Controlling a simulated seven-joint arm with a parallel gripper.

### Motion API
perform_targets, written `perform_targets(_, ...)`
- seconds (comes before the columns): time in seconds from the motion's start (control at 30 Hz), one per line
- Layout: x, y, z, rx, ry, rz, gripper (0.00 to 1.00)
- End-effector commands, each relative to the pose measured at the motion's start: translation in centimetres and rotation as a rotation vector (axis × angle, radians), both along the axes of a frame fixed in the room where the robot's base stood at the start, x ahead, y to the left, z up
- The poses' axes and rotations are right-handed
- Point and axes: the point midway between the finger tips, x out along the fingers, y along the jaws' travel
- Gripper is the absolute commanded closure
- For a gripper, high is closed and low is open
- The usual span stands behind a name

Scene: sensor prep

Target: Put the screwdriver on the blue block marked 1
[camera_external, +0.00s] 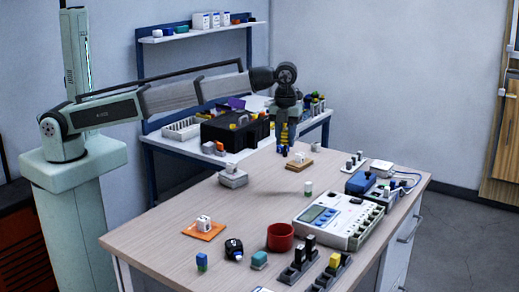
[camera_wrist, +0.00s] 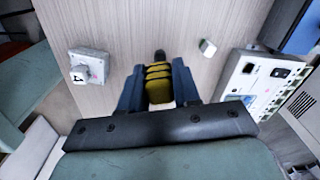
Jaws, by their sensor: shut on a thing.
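My gripper (camera_external: 284,148) is above the far part of the table. In the wrist view its fingers (camera_wrist: 158,70) are shut around a yellow-and-black striped handle, which I take as the screwdriver (camera_wrist: 158,88). Its yellow also shows between the fingers in the external view (camera_external: 284,133). Its dark end points away from the wrist; the rest is hidden. A blue box (camera_external: 360,183) is at the right. I cannot read a 1 on either.
Marked white cubes sit on a grey base (camera_external: 233,180), an orange mat (camera_external: 191,232) and a brown board (camera_external: 291,166). A red cup (camera_external: 280,238), a dark bottle (camera_external: 233,248) and a grey instrument panel (camera_external: 335,221) stand nearer. The table's middle is mostly clear.

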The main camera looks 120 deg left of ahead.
Motion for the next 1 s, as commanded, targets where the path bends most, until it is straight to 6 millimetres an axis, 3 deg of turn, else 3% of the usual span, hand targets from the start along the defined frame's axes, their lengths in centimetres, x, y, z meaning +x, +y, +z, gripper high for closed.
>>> perform_targets(0.03,-0.9,1.9,0.1,0.001,-0.001,0.027,0.99)
perform_targets(0.2,-4.0,7.5,0.4,0.002,-0.004,0.107,0.99)
perform_targets(0.53,-10.8,17.4,1.2,0.005,-0.007,0.255,0.99)
perform_targets(0.83,-15.5,23.3,1.8,0.007,-0.007,0.285,0.99)
perform_targets(1.0,-16.0,24.6,2.3,0.005,-0.003,0.173,0.99)
